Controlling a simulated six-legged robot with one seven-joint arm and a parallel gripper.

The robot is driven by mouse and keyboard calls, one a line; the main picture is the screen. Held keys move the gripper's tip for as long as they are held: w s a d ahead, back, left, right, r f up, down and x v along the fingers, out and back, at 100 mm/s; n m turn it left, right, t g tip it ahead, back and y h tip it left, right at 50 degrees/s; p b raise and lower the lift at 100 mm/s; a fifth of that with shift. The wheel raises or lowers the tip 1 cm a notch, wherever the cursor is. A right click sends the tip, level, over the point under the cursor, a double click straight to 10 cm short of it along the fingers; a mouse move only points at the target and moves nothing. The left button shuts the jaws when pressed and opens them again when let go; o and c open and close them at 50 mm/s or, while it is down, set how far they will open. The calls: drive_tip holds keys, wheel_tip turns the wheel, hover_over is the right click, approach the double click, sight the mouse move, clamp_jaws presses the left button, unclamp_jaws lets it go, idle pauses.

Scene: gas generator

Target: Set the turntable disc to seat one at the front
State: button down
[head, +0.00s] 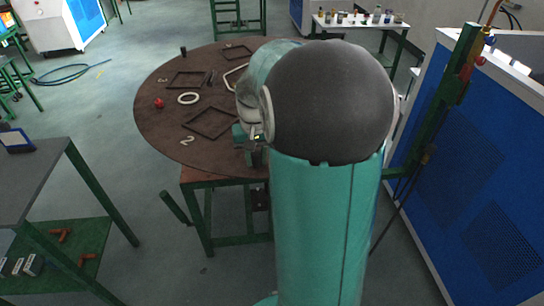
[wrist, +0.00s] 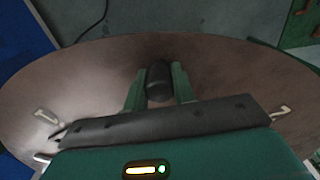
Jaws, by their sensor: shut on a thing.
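The brown round turntable disc (head: 160,115) lies level on a stand with green legs, and it fills most of the wrist view (wrist: 75,75). A pale numeral 2 (head: 187,141) marks its near left part; another pale mark (head: 163,80) sits farther back. Square frame outlines (head: 210,122) lie on the disc. In the wrist view pale marks show at left (wrist: 47,115) and right (wrist: 281,111); I cannot read them surely. My gripper (wrist: 159,74) is shut on a dark upright peg (wrist: 158,84) near the disc's edge. My arm hides the disc's right part in the head view.
A white ring (head: 188,98), a red knob-like thing (head: 159,103) and a black peg (head: 183,50) are on the disc. A blue cabinet (head: 480,190) stands close at right. A grey-topped table (head: 30,180) stands at left. Floor between that table and the disc is clear.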

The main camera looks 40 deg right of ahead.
sight(201, 157)
drive_tip(key=w+a+m, duration=0.1)
drive_tip(key=w+a, duration=0.2)
drive_tip(key=w, duration=0.1)
drive_tip(key=w+a+m, duration=0.1)
drive_tip(key=w+a, duration=0.2)
drive_tip(key=w, duration=0.2)
drive_tip(key=w+a+m, duration=0.1)
drive_tip(key=w+a, duration=0.2)
drive_tip(key=w, duration=0.1)
drive_tip(key=shift+w+a+f+m, duration=0.1)
drive_tip(key=shift+w+m, duration=0.15)
drive_tip(key=shift+m, duration=0.05)
drive_tip(key=shift+w+a, duration=0.1)
drive_tip(key=shift+a, duration=0.05)
drive_tip(key=c, duration=1.1)
unclamp_jaws()
drive_tip(key=shift+a, duration=0.1)
drive_tip(key=shift+c, duration=0.2)
drive_tip(key=shift+r, duration=0.2)
wheel_tip(201, 157, up, 14)
drive_tip(key=shift+f, duration=0.2)
